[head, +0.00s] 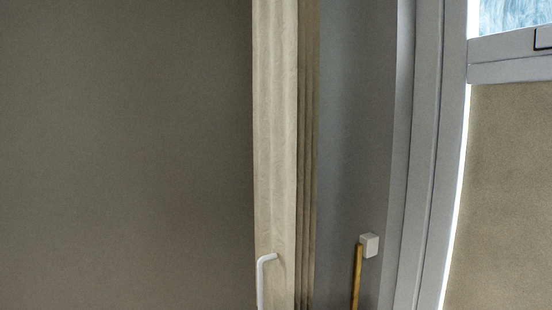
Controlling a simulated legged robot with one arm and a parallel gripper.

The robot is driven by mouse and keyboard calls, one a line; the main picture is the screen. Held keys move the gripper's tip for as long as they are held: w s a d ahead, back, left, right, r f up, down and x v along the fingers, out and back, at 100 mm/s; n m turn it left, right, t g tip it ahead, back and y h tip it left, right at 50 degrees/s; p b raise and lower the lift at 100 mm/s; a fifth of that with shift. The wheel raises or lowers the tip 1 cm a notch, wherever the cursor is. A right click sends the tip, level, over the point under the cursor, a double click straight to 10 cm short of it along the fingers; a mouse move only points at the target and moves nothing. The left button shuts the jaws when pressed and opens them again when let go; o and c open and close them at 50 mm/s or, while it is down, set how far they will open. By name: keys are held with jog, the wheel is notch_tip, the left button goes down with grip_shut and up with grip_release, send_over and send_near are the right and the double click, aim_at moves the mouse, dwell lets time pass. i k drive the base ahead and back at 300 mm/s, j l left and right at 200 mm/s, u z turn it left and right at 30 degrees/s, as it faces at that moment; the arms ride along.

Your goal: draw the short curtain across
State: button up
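The short curtain (276,130) is a narrow, pale beige bundle of vertical folds in the middle of the head view. It looks gathered together, with darker folds (308,150) along its right side. A white hooked handle (266,258) shows at its lower front and runs out of the bottom of the picture. The curtain's top and bottom ends are outside the picture. My gripper is not in view.
A plain grey-brown surface (120,150) fills the left. Right of the curtain, a small white block (369,245) sits atop a thin yellow rod (356,280) by a grey wall (355,110). A pale window frame (430,150) stands further right.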

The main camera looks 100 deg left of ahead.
aim_at(275, 22)
jog(key=u, duration=3.4)
